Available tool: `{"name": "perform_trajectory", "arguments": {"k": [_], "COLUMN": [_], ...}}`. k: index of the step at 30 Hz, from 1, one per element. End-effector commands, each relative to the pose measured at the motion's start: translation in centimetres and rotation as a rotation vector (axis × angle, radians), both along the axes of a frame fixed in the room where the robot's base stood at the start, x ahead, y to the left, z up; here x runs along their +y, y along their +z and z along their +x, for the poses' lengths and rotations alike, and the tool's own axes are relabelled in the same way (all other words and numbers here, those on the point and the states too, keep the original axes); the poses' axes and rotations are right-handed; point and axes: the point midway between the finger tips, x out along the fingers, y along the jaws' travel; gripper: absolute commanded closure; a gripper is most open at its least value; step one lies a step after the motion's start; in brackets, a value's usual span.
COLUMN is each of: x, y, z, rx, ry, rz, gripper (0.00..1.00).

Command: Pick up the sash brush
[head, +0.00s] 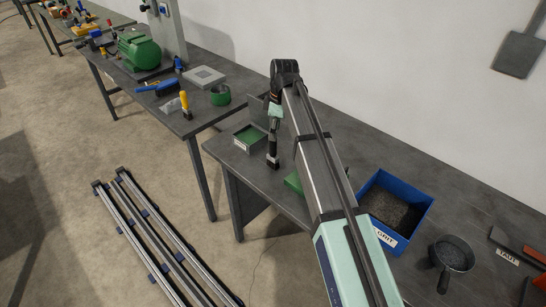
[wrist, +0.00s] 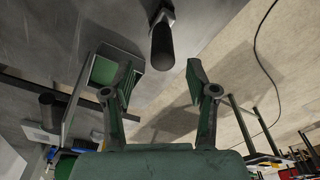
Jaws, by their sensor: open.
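In the wrist view, a dark rounded handle with a pale metal-like part (wrist: 162,40) lies ahead between my fingers, nearer the top edge. It may be the sash brush; its far end is cut off and I see no bristles. My gripper (wrist: 160,82) is open and empty, with one finger on each side of the handle's line and a gap short of it. In the head view, my gripper (head: 273,155) points down over the dark bench, right of a grey tray with a green lining (head: 250,136). I cannot make out the handle there; my arm hides part of the bench.
The green-lined tray also shows beside the left finger in the wrist view (wrist: 118,68). A blue grit bin (head: 412,228) and a round dark pan (head: 455,252) stand right of my arm. The left bench holds a green motor (head: 138,52), a yellow-handled tool (head: 185,103) and a green ring (head: 220,96).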

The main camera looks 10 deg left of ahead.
Motion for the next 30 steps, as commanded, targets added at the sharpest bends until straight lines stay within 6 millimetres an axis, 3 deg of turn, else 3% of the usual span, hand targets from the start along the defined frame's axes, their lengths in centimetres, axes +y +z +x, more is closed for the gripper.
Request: {"name": "perform_trajectory", "arguments": {"k": [4, 14, 24, 30], "x": [0.2, 0.4, 0.8, 0.9], "y": [-1.7, -3.2, -7.2, -7.6], "z": [-0.1, -0.2, -0.4, -0.4], "rx": [0.001, 0.001, 0.001, -0.002], "ry": [0.000, 0.000, 0.000, 0.000], "rz": [-0.001, -0.001, -0.001, 0.000], "gripper": [0.42, 0.42, 0.42, 0.42]}}
